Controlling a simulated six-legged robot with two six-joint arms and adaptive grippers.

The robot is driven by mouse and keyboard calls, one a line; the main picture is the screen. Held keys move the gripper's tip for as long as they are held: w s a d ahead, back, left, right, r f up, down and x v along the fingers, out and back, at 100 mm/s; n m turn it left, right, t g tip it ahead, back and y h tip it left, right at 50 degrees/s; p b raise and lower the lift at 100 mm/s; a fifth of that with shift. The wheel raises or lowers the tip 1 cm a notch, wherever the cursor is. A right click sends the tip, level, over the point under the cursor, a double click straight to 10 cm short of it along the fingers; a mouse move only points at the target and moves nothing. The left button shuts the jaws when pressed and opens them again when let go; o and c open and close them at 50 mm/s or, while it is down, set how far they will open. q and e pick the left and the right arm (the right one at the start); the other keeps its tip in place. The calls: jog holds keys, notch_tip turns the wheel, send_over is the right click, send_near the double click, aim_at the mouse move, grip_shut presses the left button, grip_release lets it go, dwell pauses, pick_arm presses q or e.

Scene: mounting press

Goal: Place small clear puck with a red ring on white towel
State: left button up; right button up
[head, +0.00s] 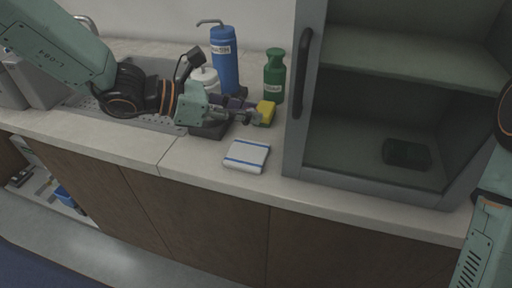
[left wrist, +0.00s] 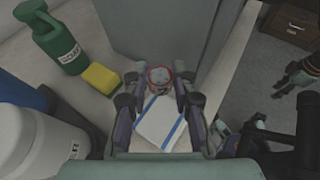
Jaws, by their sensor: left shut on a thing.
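The small clear puck with a red ring (left wrist: 159,75) is between the fingertips of my left gripper (left wrist: 160,82) in the left wrist view. The gripper is shut on it. In the head view my left gripper (head: 252,117) is above the counter, beside the yellow sponge and behind the towel in the picture; the puck is too small to make out there. The white towel (head: 246,156) with blue stripes lies flat and bare on the counter. It also shows between the fingers in the left wrist view (left wrist: 158,122). My right gripper cannot be made out clearly.
A yellow sponge (head: 265,112), green bottle (head: 273,78), blue bottle (head: 225,62) and white bottle (head: 206,80) stand behind the left gripper. A grey open-fronted cabinet (head: 296,130) stands right of the towel, with a dark green object (head: 405,154) inside. The counter's front edge is close to the towel.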

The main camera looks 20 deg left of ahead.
pick_arm(q)
jog(key=b, duration=0.1)
send_over(242, 154)
jog(key=f, duration=0.4)
jog(key=shift+s+a+f, duration=0.1)
jog(key=shift+a+f, duration=0.2)
jog(key=shift+f, duration=0.4)
jog(key=shift+d+f, duration=0.2)
jog(key=shift+d, duration=0.05)
notch_tip(242, 154, down, 3)
jog(key=shift+f+b, duration=0.1)
jog(key=shift+b, duration=0.6)
jog(key=shift+a+f, duration=0.1)
jog(key=shift+a, duration=0.05)
jog(key=shift+d+f, duration=0.1)
jog(key=shift+d, duration=0.15)
jog(key=shift+f, duration=0.1)
jog(key=o, duration=0.9)
jog(key=shift+a, duration=0.2)
jog(key=shift+o, duration=0.6)
jog(key=shift+d, duration=0.15)
